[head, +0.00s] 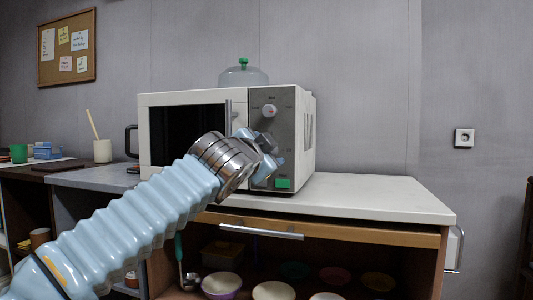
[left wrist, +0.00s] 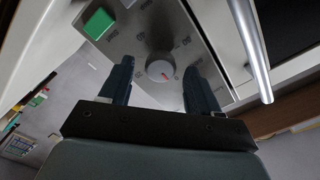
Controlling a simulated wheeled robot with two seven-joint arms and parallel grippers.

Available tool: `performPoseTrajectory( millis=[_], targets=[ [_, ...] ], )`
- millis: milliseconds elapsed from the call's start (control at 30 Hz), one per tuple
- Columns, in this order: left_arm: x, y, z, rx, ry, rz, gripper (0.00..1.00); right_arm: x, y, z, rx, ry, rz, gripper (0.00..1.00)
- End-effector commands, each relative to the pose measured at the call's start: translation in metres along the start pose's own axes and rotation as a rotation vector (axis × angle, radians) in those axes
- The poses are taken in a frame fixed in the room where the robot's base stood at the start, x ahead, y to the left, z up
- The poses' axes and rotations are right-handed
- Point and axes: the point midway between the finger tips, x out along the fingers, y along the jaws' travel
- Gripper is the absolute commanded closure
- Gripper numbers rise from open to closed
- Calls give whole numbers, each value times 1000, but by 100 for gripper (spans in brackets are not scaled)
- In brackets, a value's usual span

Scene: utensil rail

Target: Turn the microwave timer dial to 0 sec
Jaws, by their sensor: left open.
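The microwave (head: 185,97) stands on the counter with its grey control panel (head: 294,115) on the right. An upper knob (head: 270,110) shows on the panel in the head view. My left gripper (head: 270,156) is in front of the panel's lower half and hides the dial there from the head camera. In the left wrist view, a round pale dial (left wrist: 160,71) with a red mark lies between the two open fingers of my left gripper (left wrist: 159,64). Both fingers look apart from it. My right gripper is not seen.
A green button (head: 283,184) sits low on the panel, and the door handle (left wrist: 250,50) runs beside the panel. A clear dome with a green knob (head: 244,76) is on top of the microwave. The counter (head: 390,198) to the right is clear.

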Motion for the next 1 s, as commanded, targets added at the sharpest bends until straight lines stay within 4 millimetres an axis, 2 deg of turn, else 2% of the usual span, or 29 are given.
performPoseTrajectory(
  millis=[233,400,533,700,1000],
  targets=[
    [-54,2,2,0,3,-3,38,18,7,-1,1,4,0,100],
    [-94,1,2,0,2,-1,38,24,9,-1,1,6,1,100],
    [-116,0,1,-1,1,-2,38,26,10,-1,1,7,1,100],
    [-130,1,1,0,0,0,38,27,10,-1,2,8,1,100],
    [-131,1,1,0,-1,0,38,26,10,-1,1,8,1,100]
  ],
)
